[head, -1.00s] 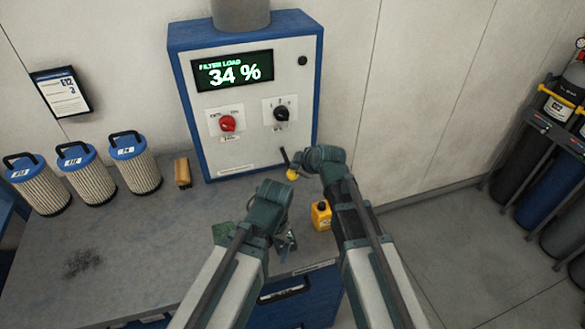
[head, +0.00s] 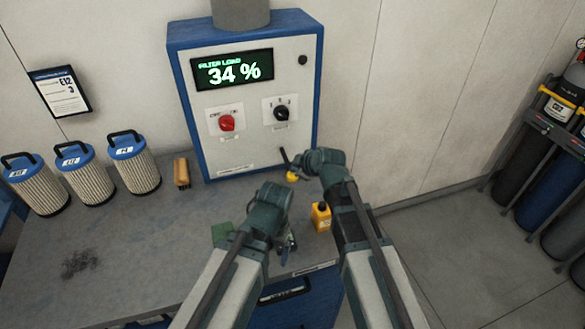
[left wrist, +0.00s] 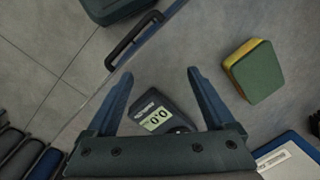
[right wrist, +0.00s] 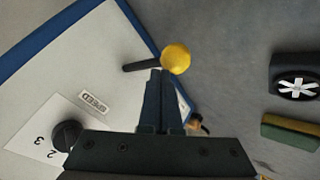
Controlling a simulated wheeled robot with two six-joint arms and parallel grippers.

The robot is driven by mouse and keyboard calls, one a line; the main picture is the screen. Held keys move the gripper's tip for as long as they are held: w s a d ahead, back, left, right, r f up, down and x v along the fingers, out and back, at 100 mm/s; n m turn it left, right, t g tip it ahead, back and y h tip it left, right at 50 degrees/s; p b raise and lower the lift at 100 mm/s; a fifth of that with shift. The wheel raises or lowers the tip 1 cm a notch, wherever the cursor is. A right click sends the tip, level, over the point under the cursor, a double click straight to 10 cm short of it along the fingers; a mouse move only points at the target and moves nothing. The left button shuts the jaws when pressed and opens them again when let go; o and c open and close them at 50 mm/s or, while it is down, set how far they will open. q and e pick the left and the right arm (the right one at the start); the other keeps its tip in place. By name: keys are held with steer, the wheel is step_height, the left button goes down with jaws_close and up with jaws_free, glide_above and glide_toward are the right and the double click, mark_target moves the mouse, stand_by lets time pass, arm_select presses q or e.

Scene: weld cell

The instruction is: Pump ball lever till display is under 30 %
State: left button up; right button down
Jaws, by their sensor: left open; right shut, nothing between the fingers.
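The display (head: 232,71) on the blue and white filter cabinet reads 34 %. The ball lever is a dark rod (right wrist: 141,65) with a yellow ball (right wrist: 176,58), sticking out of the cabinet's front low on the right. The ball also shows in the head view (head: 292,176). My right gripper (right wrist: 160,75) is shut and empty, its fingertips right by the ball; I cannot tell whether they touch. My left gripper (left wrist: 160,75) is open and empty over the bench, above a small meter (left wrist: 160,115) reading 0.0.
On the cabinet are a red knob (head: 227,123) and a black knob (head: 282,113). Filter cartridges (head: 134,163) stand at the left. A yellow bottle (head: 321,216) is close to my right arm. A green and yellow sponge (left wrist: 257,72) lies near my left gripper.

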arm_select(q)
steer(key=shift+f+b, duration=0.75)
steer(key=shift+f, duration=0.1)
arm_select(e)
steer(key=shift+f, duration=0.85)
arm_select(q)
steer(key=shift+r, duration=0.1)
arm_select(e)
steer(key=shift+r, duration=0.1)
arm_select(q)
steer(key=shift+r+p, duration=2.6)
steer(key=shift+p, duration=0.05)
arm_select(e)
steer(key=shift+r, duration=2.6)
arm_select(q)
step_height(320, 180, up, 5)
steer(key=p, duration=0.5)
arm_select(e)
step_height(320, 180, up, 5)
